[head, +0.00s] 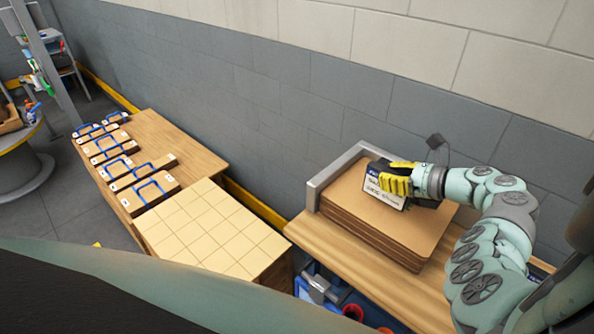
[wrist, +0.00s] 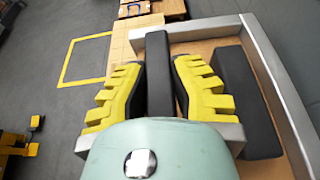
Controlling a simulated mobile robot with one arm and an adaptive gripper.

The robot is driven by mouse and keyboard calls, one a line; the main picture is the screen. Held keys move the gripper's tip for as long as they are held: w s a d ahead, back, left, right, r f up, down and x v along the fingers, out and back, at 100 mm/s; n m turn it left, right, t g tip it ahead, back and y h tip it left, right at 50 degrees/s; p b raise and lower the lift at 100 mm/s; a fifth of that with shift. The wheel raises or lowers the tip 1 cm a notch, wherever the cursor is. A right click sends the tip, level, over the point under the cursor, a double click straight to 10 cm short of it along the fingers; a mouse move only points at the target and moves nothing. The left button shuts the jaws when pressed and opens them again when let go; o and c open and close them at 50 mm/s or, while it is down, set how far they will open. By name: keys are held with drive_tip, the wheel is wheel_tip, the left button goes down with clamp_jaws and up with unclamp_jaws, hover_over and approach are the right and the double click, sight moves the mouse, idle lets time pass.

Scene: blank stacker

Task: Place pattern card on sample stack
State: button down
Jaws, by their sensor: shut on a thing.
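The pattern card (head: 384,198), with a white printed face and dark border, is held in my yellow-fingered gripper (head: 398,182). In the wrist view my gripper (wrist: 162,85) is shut on a dark slab (wrist: 158,55), which appears to be the card seen edge-on. The sample stack (head: 345,205) is a neat pile of brown sheets on a wooden table. The card stands on edge, tilted, over the stack near its far left part. Whether its lower edge touches the top sheet I cannot tell. My fingers hide part of the card.
A grey metal corner fence (head: 328,181) borders the stack at its left and back; it also shows in the wrist view (wrist: 275,70). A dark block-like shape (wrist: 245,100) lies beside my right finger. The wall stands close behind.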

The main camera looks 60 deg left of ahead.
drive_tip(key=shift+f, duration=1.7)
drive_tip(key=shift+f, duration=0.15)
drive_tip(key=c, duration=1)
unclamp_jaws()
drive_tip(key=shift+r, duration=0.2)
drive_tip(key=shift+w+d, duration=0.15)
drive_tip(key=shift+d, duration=0.2)
drive_tip(key=b+v, duration=0.1)
drive_tip(key=v, duration=1)
drive_tip(key=shift+d+r+b, duration=0.1)
drive_tip(key=shift+d+b, duration=0.1)
drive_tip(key=shift+b, duration=0.1)
